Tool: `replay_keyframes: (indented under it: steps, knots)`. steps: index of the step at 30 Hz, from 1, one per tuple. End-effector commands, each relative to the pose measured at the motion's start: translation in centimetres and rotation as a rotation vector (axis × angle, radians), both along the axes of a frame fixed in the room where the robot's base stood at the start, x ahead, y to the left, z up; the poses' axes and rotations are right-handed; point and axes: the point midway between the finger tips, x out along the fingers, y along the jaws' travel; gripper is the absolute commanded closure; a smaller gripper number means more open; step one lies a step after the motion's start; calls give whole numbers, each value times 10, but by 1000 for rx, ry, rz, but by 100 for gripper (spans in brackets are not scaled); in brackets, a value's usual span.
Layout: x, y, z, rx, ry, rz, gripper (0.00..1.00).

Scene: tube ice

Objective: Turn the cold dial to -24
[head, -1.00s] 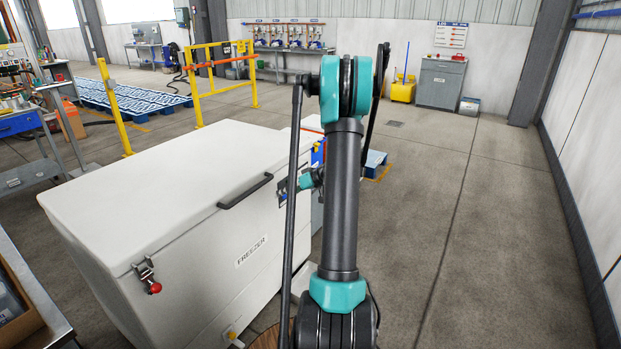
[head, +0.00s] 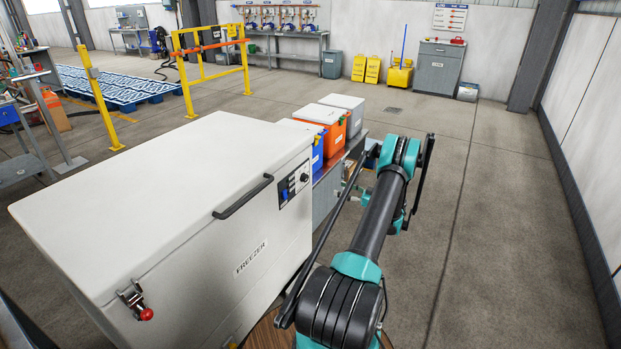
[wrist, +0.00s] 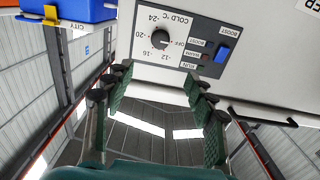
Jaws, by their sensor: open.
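The cold dial (wrist: 160,39) is a round black knob on a dark panel (wrist: 184,40) in the wrist view. I see no contact with the dial.
A blue rocker switch (wrist: 222,54) labelled BOOST is beside the dial. The white freezer (head: 170,180) has a black handle (head: 243,196) and a latch (head: 135,300). Blue, orange (head: 328,124) and grey coolers stand on a bench beyond it. The floor at right is clear.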

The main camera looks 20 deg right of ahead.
Motion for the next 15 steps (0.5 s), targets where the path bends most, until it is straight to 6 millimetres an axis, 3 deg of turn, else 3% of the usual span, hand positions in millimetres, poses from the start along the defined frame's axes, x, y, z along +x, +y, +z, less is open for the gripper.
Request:
replay_keyframes:
  steps: [5, 15]
  knots:
    - [13, 11, 0, 0, -3, 2, 44]
    - [65, 52, 0, 1, -1, 3, 44]
